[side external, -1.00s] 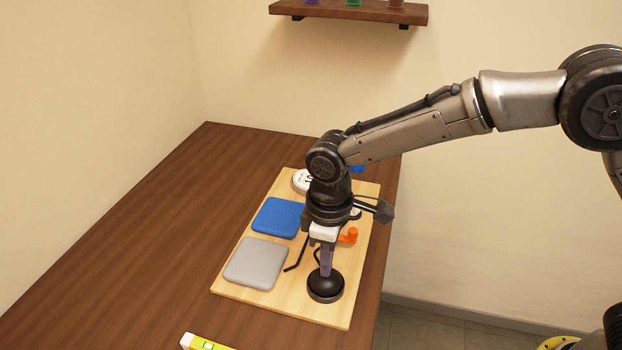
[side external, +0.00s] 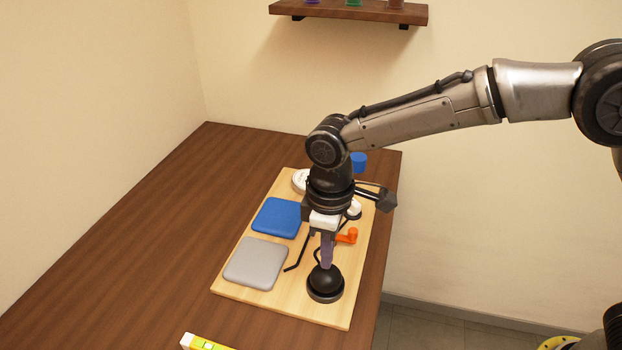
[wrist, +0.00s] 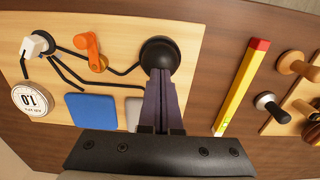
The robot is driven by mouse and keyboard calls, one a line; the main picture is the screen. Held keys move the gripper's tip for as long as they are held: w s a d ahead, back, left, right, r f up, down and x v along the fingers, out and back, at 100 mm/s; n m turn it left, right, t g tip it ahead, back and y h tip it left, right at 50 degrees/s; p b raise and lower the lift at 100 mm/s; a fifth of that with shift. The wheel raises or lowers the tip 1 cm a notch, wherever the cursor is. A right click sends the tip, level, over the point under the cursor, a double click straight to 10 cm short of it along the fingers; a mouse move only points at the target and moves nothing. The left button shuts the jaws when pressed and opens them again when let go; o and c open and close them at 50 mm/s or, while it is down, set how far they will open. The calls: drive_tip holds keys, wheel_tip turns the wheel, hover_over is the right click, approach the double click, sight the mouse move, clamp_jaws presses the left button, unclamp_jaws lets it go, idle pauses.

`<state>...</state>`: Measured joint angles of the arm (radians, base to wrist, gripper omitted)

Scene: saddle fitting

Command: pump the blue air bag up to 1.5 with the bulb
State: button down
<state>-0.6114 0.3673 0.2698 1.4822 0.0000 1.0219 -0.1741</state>
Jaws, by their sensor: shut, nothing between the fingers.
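The black bulb (side external: 325,284) sits at the near right of the wooden board and stands up as a round dome. My gripper (side external: 326,267) is shut and empty, pointing down with its fingertips at the bulb's top; I cannot tell if they touch it. The wrist view shows my gripper (wrist: 160,72) over the bulb (wrist: 159,52). The blue air bag (side external: 277,217) lies flat on the board and also shows in the wrist view (wrist: 90,109). The round white gauge (wrist: 31,101) seems to read 1.0; in the side view my arm partly hides it (side external: 300,180).
A grey pad (side external: 256,263) lies beside the blue bag. An orange lever (side external: 348,236) and a white knob (wrist: 36,44) with black tubes are on the board. A blue cup (side external: 359,162) stands behind. A yellow level (side external: 203,342) lies at the front; the table's left is clear.

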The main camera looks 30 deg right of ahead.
drive_tip(key=shift+f, duration=0.15)
drive_tip(key=shift+f, duration=1.6)
drive_tip(key=shift+r, duration=1.75)
drive_tip(key=shift+r, duration=2.55)
